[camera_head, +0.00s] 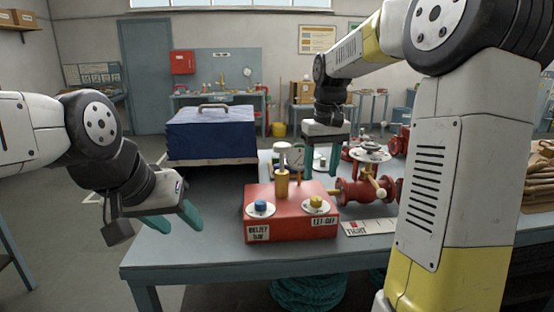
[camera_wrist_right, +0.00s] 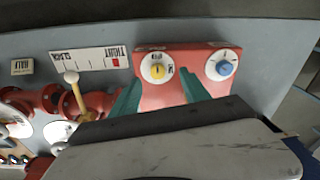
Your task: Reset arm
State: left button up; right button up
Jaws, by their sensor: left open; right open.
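The box carries a blue knob (camera_head: 261,208), a yellow knob (camera_head: 316,203) and a brass post (camera_head: 281,184) with a pale cap. I see nothing held in either gripper.
A red valve (camera_head: 359,191) with a pale-tipped lever stands right of the box, beside a TIGHT/SLACK card (camera_head: 368,228). A blue-covered case (camera_head: 211,133) stands at the back left. The table's front left is clear. Teal coils (camera_head: 308,290) lie below the table.

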jog(key=s+a+m+t+y, duration=0.1)
jog(key=s+t, duration=0.4)
jog(key=s, duration=1.6)
jog(key=shift+s+a+m+y, duration=0.15)
jog(key=shift+a+m+y, duration=0.25)
jog(key=shift+a+m, duration=0.15)
